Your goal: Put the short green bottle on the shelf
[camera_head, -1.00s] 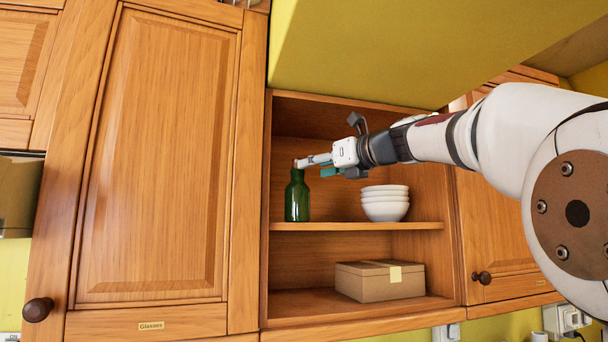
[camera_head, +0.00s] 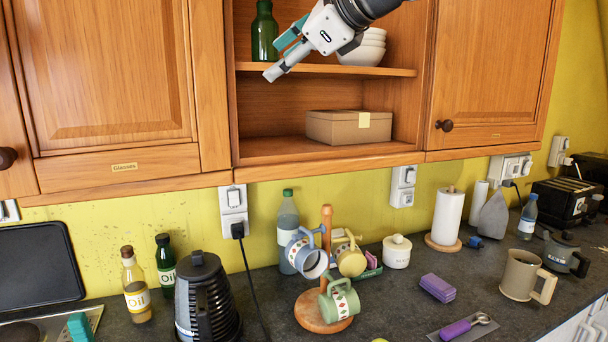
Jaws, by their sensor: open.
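My gripper (camera_head: 278,55) is open and empty, tilted down in front of the shelf, just right of this bottle in the picture. A short dark green bottle with a label (camera_head: 165,264) stands on the counter below, beside a clear oil bottle.
White bowls (camera_head: 365,50) are stacked on the shelf, partly behind my gripper. A cardboard box (camera_head: 348,128) sits below. The counter holds a black kettle (camera_head: 205,300), an oil bottle (camera_head: 136,285), a mug tree (camera_head: 326,225) and a paper towel roll (camera_head: 447,215).

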